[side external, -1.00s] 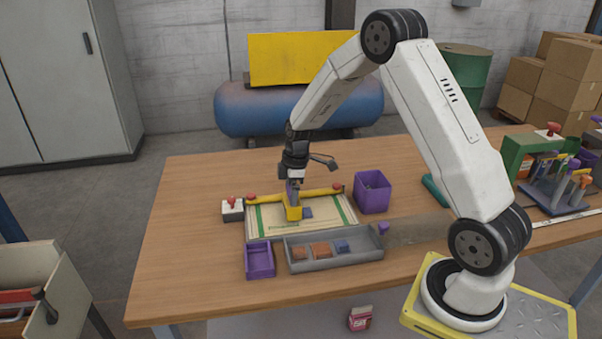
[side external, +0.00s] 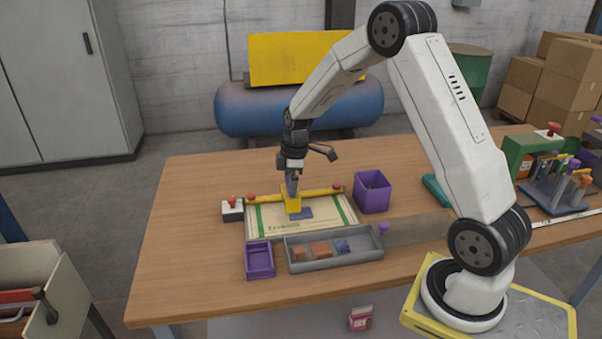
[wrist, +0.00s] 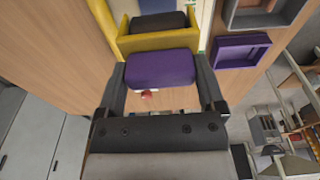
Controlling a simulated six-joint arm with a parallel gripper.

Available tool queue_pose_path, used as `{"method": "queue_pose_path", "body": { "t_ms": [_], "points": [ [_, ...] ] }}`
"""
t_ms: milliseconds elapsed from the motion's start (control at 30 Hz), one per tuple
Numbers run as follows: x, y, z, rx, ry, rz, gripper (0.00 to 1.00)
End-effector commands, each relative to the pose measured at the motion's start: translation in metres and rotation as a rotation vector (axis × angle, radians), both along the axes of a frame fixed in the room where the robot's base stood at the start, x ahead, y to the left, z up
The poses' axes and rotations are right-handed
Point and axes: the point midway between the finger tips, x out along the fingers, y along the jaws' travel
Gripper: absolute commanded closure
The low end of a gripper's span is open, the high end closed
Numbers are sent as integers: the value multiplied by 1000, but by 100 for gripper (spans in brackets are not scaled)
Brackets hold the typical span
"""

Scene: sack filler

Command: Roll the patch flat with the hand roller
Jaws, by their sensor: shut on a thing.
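My gripper (side external: 292,178) is shut on the purple handle (wrist: 162,68) of the hand roller (side external: 291,200), which has a yellow frame and a dark roller (wrist: 160,21). The roller is over the back part of a cream sack (side external: 325,211) with green bands, on the table. The blue patch (side external: 304,213) lies on the sack, just in front of and right of the roller in the side view. Part of it also shows beyond the roller in the wrist view (wrist: 158,5). I cannot tell whether the roller touches the patch or sack.
A yellow bar (side external: 322,191) with red knobs crosses the sack's back edge. A grey tray (side external: 300,266) with several coloured patches and a small purple tray (side external: 259,261) stand in front. A purple bin (side external: 372,192) stands right, a white red-button box (side external: 232,210) left.

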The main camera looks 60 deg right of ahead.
Motion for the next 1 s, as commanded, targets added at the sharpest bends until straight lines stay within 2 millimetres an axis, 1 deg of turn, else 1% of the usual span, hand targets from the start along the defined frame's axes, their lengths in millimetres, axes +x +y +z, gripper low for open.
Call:
{"method": "queue_pose_path", "body": {
  "t_ms": [100, 533, 667, 1000],
  "points": [
    [1, 0, 10, -1, -3, 1, 71],
    [1, 0, 39, -1, -3, 0, 71],
    [1, 0, 42, -1, -3, 0, 71],
    [1, 0, 42, -1, -2, 0, 71]
  ]
}}
